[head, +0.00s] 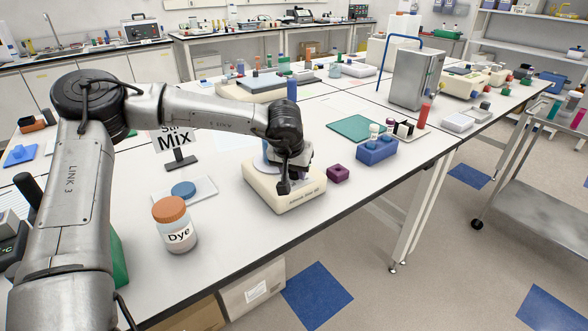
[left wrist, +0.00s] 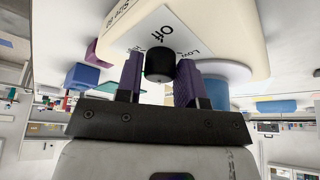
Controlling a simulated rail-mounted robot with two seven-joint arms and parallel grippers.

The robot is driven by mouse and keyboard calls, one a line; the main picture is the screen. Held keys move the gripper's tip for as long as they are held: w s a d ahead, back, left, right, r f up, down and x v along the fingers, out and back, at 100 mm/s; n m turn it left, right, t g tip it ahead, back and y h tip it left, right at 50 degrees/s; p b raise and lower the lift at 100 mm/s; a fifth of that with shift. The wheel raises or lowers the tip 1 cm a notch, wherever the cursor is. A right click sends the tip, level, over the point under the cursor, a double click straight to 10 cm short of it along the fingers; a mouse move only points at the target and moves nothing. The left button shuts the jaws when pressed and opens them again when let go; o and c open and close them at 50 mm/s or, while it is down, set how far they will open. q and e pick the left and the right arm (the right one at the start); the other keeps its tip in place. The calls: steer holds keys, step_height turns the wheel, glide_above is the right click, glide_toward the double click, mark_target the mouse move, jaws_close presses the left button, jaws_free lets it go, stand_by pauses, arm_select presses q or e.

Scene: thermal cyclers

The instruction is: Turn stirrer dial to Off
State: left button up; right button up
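The stirrer (head: 287,203) is a cream box near the table's front edge, with a glass vessel partly hidden behind my left gripper (head: 284,185). In the left wrist view the stirrer body (left wrist: 235,30) appears upside down, with "Off" and part of "Low" printed beside a black dial (left wrist: 160,62). The purple fingers of my left gripper (left wrist: 160,75) stand on both sides of the dial, with no clear gap. The dial's pointer mark cannot be seen, so its setting cannot be told. My right gripper is not in view.
A Dye jar (head: 174,224), a blue disc (head: 183,189) and a Stir/Mix sign (head: 174,140) stand left of the stirrer. A purple block (head: 338,173) and a blue rack (head: 376,151) stand to its right. Bare tabletop lies in front of the jar.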

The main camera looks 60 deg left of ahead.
arm_select(q)
steer(key=c, duration=0.5)
steer(key=shift+n, duration=0.3)
